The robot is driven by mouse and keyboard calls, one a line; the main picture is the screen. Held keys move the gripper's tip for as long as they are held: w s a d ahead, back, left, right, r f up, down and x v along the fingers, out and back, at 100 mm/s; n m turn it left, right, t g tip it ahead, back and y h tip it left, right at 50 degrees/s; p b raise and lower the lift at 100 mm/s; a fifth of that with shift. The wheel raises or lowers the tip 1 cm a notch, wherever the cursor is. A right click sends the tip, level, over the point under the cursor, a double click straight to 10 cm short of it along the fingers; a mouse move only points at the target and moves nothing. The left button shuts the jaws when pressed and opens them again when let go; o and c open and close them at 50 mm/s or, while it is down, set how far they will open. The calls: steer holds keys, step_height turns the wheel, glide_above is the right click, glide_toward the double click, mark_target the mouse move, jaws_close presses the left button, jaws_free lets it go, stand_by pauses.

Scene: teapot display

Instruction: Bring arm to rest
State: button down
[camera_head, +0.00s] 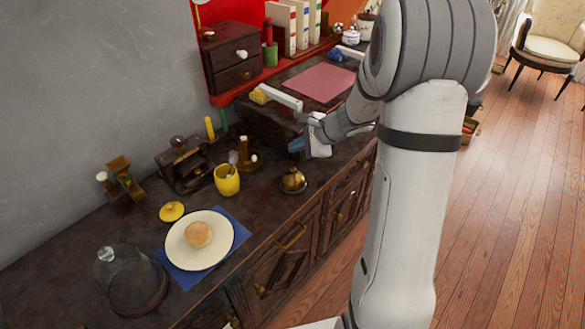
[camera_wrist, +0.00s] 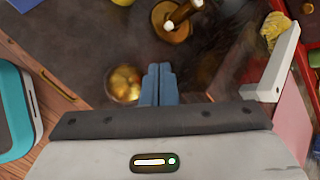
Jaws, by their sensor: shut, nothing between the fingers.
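My gripper (camera_head: 297,145) is at the end of my white arm, above the dark sideboard top (camera_head: 60,240) in the head view. In the wrist view its two blue fingers (camera_wrist: 159,72) are together with nothing between them. A small brass pot (camera_head: 293,180) stands on the sideboard below the gripper; in the wrist view it (camera_wrist: 124,83) lies just left of the fingers. The gripper looks apart from it. My upper arm hides part of the sideboard's far end in the head view.
A yellow cup (camera_head: 227,180), a white plate (camera_head: 180,245) with a bun and a glass dome (camera_head: 120,278) stand on the sideboard. A small dark drawer unit (camera_head: 230,60) and several binders stand behind. A pink mat (camera_head: 318,83) lies further back. Wooden floor (camera_head: 510,200) is open at right.

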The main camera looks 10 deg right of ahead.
steer(key=s+a+r+n+g+h+p, duration=0.1)
steer(key=s+a+r+n+g+p, duration=0.3)
steer(key=s+r+n, duration=0.7)
steer(key=s+d+r+n+h+p, duration=0.1)
steer(key=s+r+n+h, duration=0.1)
steer(key=s, duration=0.6)
steer(key=s+d+r+n+h+p, duration=0.1)
steer(key=s+d+r+n+h, duration=0.1)
steer(key=s, duration=0.6)
steer(key=shift+s+r+n+h, duration=0.35)
steer(key=shift+n+h, duration=0.55)
steer(key=shift+n, duration=0.3)
